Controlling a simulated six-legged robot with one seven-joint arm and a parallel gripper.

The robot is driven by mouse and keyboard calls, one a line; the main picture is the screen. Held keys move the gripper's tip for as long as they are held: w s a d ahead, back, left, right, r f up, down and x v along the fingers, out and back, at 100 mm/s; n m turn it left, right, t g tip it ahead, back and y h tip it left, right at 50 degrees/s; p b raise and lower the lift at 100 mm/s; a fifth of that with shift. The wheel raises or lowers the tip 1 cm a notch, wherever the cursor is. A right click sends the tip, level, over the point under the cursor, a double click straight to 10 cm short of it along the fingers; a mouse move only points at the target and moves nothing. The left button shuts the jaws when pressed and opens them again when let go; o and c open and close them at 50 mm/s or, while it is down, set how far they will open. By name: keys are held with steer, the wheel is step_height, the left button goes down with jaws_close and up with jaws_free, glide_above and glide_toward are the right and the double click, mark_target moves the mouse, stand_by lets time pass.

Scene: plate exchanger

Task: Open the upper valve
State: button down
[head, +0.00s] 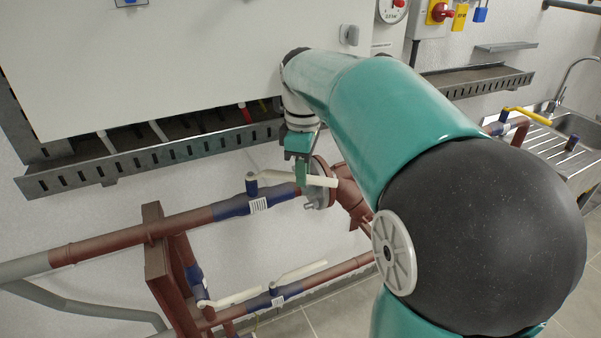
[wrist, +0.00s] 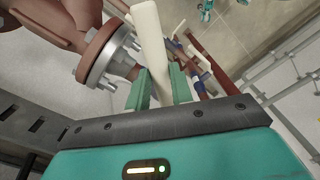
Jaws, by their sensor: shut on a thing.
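The upper valve has a cream lever handle (head: 321,181) on a blue valve body (head: 252,188) in the upper brown pipe. The handle points right, roughly along the pipe, toward a bolted flange. My gripper (head: 302,175) reaches down to the handle and is shut on it. In the wrist view the handle (wrist: 151,50) stands between the two green fingers of my gripper (wrist: 160,88). The fingers hide part of the handle's middle, and its free end sticks out past them.
A lower pipe with cream-handled valves (head: 300,272) runs below. A flange (wrist: 103,54) is close beside the handle. A perforated metal tray (head: 150,158) and a large white cabinet (head: 170,60) are above. A brown support frame (head: 155,255) stands at left.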

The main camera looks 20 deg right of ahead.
steer(key=shift+w+d+r, duration=0.1)
steer(key=shift+d, duration=0.05)
steer(key=c, duration=1.2)
jaws_free()
step_height(320, 180, up, 14)
